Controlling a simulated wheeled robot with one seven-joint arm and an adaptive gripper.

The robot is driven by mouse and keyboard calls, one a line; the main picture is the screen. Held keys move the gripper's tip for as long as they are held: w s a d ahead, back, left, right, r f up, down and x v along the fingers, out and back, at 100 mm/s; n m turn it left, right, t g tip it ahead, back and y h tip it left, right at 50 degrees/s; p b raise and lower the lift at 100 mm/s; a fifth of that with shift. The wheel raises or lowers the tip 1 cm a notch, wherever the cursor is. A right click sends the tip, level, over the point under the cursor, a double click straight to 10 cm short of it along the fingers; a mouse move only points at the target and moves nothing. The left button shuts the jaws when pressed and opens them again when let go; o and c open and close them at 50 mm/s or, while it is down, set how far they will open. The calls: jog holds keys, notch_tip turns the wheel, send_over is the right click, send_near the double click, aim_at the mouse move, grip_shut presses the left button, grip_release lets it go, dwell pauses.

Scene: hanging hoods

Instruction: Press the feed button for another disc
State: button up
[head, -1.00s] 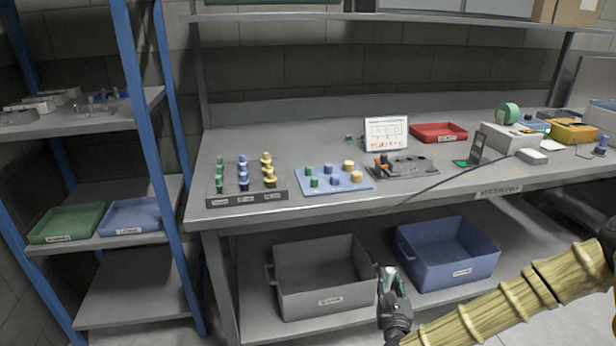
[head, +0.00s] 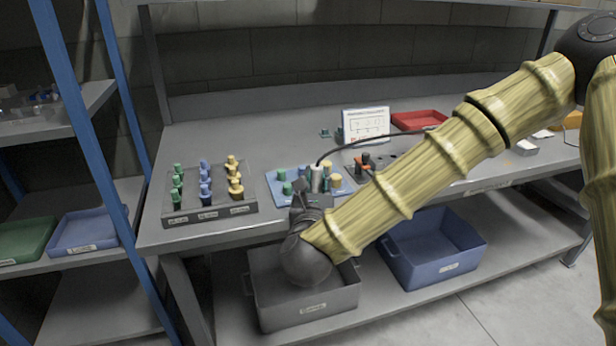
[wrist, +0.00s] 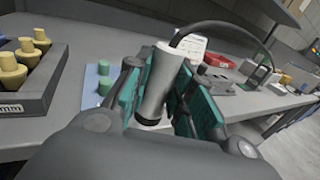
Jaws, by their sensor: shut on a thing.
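My gripper (head: 312,190) is shut on a pale grey cylinder (wrist: 160,80) with a black cable leaving its top. The cylinder also shows in the head view (head: 317,176), upright or nearly so, over or in front of the blue peg board (head: 262,180). In the wrist view it stands between the green-padded fingers. A dark fixture (head: 349,163) with an orange-red part lies to the right of the gripper, partly behind my arm. I cannot make out a feed button or a disc in either view.
A grey rack (head: 210,211) of green, blue and yellow pegs stands left of the gripper. A white instruction card (head: 366,125) and a red tray (head: 420,119) are farther back. The cable (head: 345,142) arcs right. Grey and blue bins sit below the bench.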

jog(key=shift+w+a+r, duration=0.15)
jog(key=shift+r, duration=0.1)
jog(key=w, duration=0.5)
jog(key=w+f+p, duration=0.1)
jog(key=w, duration=0.4)
jog(key=w+d, duration=0.1)
jog(key=w, duration=0.4)
jog(key=shift+w+f, duration=0.3)
jog(key=shift+w, duration=0.05)
notch_tip(320, 180, down, 3)
jog(key=shift+f+p, duration=0.1)
jog(key=shift+p, duration=0.3)
jog(key=shift+f+b, duration=0.35)
jog(key=o, duration=0.8)
jog(key=shift+s, duration=0.1)
jog(key=shift+r, duration=0.1)
